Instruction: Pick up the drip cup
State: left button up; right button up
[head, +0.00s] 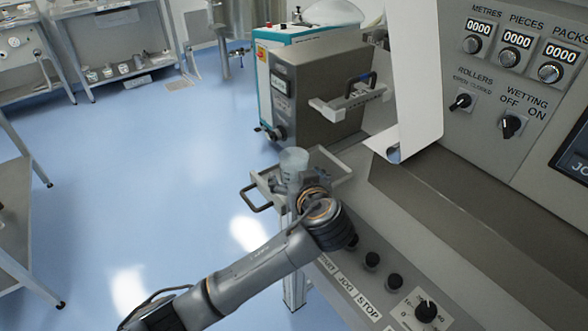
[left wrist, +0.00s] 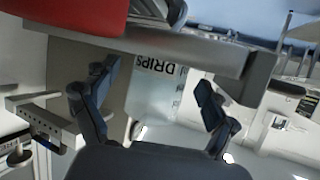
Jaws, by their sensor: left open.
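The drip cup (head: 293,160) is a translucent, pale cup at the small grey tray on the machine's side in the head view. My left gripper (head: 296,181) is at the cup, and its arm hides the cup's lower part. In the left wrist view the cup (left wrist: 155,92) shows the label DRIPS upside down. There it appears between the two dark fingers of my left gripper (left wrist: 155,98), which are open. I cannot tell whether either finger touches the cup. My right gripper is not in view.
The grey tray (head: 334,160) has a dark handle (head: 252,197) at its left. The control panel with black buttons (head: 372,260) lies right of my arm. A white web (head: 412,75) hangs above. A red object (left wrist: 70,14) shows in the wrist view. Blue floor (head: 150,170) is clear at left.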

aim_at(292, 160)
pick_arm(q)
jog(key=x, duration=0.2)
jog(key=shift+w+a+f, duration=0.1)
jog(key=shift+w+a, duration=0.05)
jog(key=shift+w, duration=0.15)
jog(key=shift+s, duration=0.1)
jog(key=c, duration=1.4)
